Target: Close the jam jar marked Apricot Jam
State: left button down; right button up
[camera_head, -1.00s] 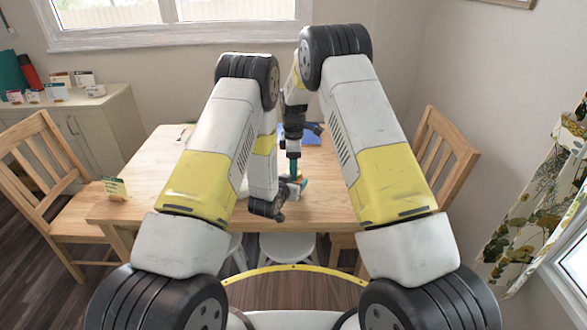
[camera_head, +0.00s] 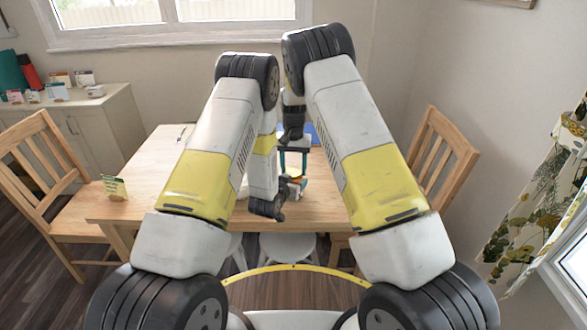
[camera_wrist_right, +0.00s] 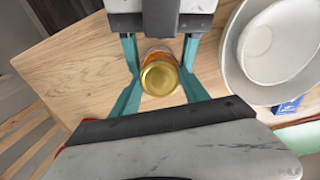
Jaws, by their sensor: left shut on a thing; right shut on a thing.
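A glass jar with amber contents (camera_wrist_right: 157,51) and a gold lid (camera_wrist_right: 160,77) shows from above in the right wrist view. The lid sits over the jar's mouth; I cannot tell how tightly. My right gripper (camera_head: 293,172) points straight down, its teal fingers shut on the lid from two sides. The label cannot be read, and the grippers hide most of the jar in the head view.
A white plate (camera_wrist_right: 232,72) with a white bowl (camera_wrist_right: 268,42) stands close to the jar. A blue item (camera_head: 312,133) lies at the table's back. Chairs flank the table.

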jog(key=o, duration=1.6)
jog(key=shift+c, duration=0.2)
jog(key=shift+r, duration=0.1)
jog(key=shift+r, duration=2.2)
jog(key=shift+c, duration=0.3)
